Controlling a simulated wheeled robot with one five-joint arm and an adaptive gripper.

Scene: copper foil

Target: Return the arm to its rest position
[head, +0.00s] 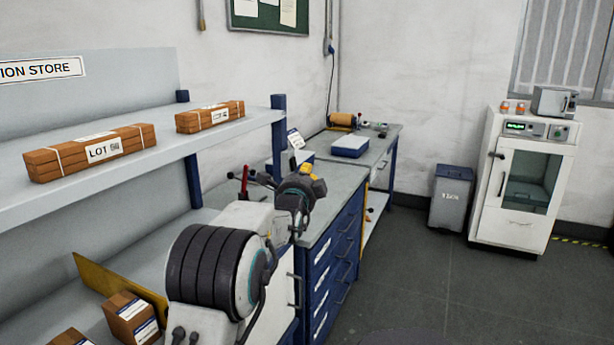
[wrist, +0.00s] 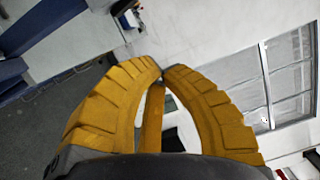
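My arm rises from the bottom middle of the head view, in front of the shelving and the blue drawer cabinet. My gripper (head: 311,175) is at its far end, with yellow fingers showing above the cabinet top in the picture. In the wrist view my gripper (wrist: 162,74) has its two curved yellow fingers meeting at the tips. I see nothing held between them. Part of the gripper is hidden by its own wrist in the head view.
Shelving (head: 150,160) with two wrapped copper-coloured bundles (head: 92,153) (head: 210,117) stands left. The blue drawer cabinet (head: 335,265) is beyond my arm. A grey bin (head: 452,198) and a white oven cabinet (head: 522,180) stand right. The floor (head: 430,285) at right is clear.

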